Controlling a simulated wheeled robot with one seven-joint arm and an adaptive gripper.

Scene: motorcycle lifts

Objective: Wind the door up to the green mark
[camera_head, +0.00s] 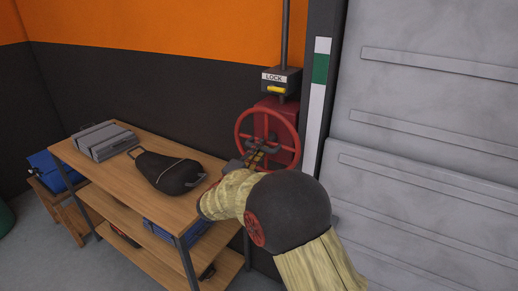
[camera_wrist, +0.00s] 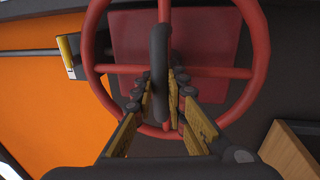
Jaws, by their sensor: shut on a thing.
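The red hand wheel (camera_head: 267,135) is mounted on a red box on the dark wall, left of the door. My gripper (camera_head: 254,158) is at the wheel's lower left part. The green mark (camera_head: 320,69) is on a white upright strip (camera_head: 316,110) beside the door.
A box labelled LOCK (camera_head: 281,80) with a yellow lever (camera_head: 276,89) sits above the wheel. A wooden shelf bench (camera_head: 150,215) stands at the left, close to my arm, bearing a black bag (camera_head: 166,171) and a grey case (camera_head: 103,140). A blue box (camera_head: 53,172) is farther left.

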